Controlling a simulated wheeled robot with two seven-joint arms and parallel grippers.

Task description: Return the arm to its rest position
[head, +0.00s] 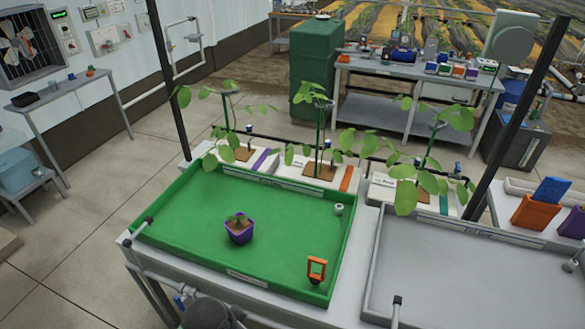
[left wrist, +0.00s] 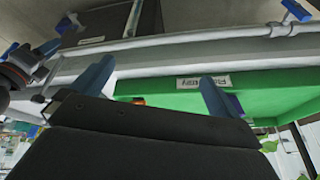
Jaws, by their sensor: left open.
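My left gripper (left wrist: 155,86) shows in the left wrist view with its two blue fingers spread wide apart and nothing between them. It is by the front edge of the bench, and the labelled rim of the green tray (left wrist: 265,85) is behind the fingers. A dark rounded part at the bottom edge of the head view, below the green tray (head: 190,205), looks like part of my arm. My gripper fingers do not show in the head view. My right gripper is in neither view.
A purple pot with a seedling (head: 239,231) and an orange-framed item (head: 316,269) stand in the green tray. A grey tray (head: 465,275) lies to the right. Leafy plants (head: 318,140) stand behind the tray.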

